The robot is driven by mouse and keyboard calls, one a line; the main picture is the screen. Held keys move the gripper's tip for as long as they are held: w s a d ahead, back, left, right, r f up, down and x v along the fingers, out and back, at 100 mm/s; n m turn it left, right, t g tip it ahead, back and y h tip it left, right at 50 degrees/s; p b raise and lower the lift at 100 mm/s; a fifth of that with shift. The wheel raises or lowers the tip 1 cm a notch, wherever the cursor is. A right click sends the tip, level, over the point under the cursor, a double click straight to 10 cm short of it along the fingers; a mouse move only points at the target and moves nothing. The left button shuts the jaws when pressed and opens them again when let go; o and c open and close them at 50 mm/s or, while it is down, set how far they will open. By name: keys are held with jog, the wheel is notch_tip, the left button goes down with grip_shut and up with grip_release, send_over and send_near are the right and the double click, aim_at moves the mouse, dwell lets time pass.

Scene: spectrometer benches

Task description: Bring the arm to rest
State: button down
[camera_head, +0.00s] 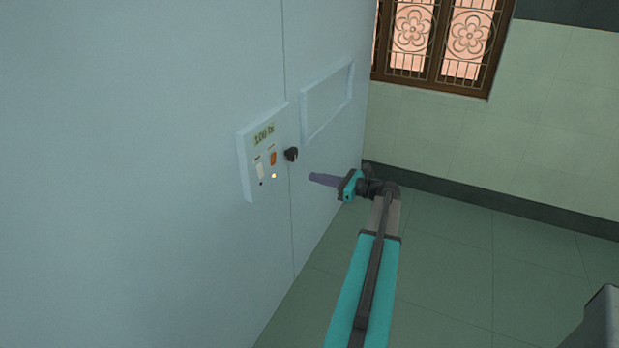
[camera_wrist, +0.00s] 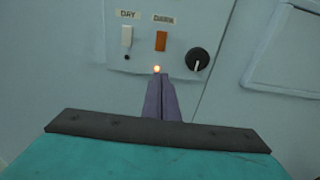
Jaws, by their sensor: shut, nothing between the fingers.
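My arm reaches forward from the bottom of the head view to a pale blue wall panel. My gripper (camera_head: 312,177) has purple fingers, shut together with nothing between them. In the head view the fingertips are right of and a little below the control plate (camera_head: 245,165). In the wrist view my gripper (camera_wrist: 159,78) points at the plate, just below a small glowing light (camera_wrist: 157,69). I cannot tell whether the tips touch anything.
The plate carries a white switch (camera_wrist: 127,37), an orange switch (camera_wrist: 161,41) and a display reading about 100 lx (camera_head: 264,134). A black knob (camera_wrist: 197,59) is beside them. A framed recess (camera_head: 328,100) is further right.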

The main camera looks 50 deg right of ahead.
jog(key=shift+s, duration=0.1)
dwell(0.6)
jog(key=w+a+f+n+g+y, duration=0.2)
jog(key=a+f+n+g, duration=0.2)
jog(key=a+f, duration=0.75)
jog(key=w+a+f+n+g+y, duration=0.15)
jog(key=a+f+n+g, duration=0.3)
jog(key=a+f, duration=0.65)
jog(key=w+a+f+n+g+y, duration=0.1)
jog(key=w+a+f+n+g, duration=0.35)
jog(key=a, duration=1.15)
jog(key=s+a+f+n+g+h, duration=0.2)
jog(key=s+a+f+n+g, duration=0.4)
jog(key=s+a+f+n, duration=0.7)
jog(key=s+a+f+n+g+h, duration=0.1)
jog(key=s+a+f+n+h, duration=0.2)
jog(key=s, duration=0.5)
jog(key=s+a+f+n+g+h, duration=0.2)
jog(key=s+a+f+n+h, duration=0.1)
jog(key=s, duration=0.5)
jog(key=shift+s+a+n, duration=0.4)
jog(key=shift+a+n, duration=0.3)
jog(key=shift+n, duration=0.1)
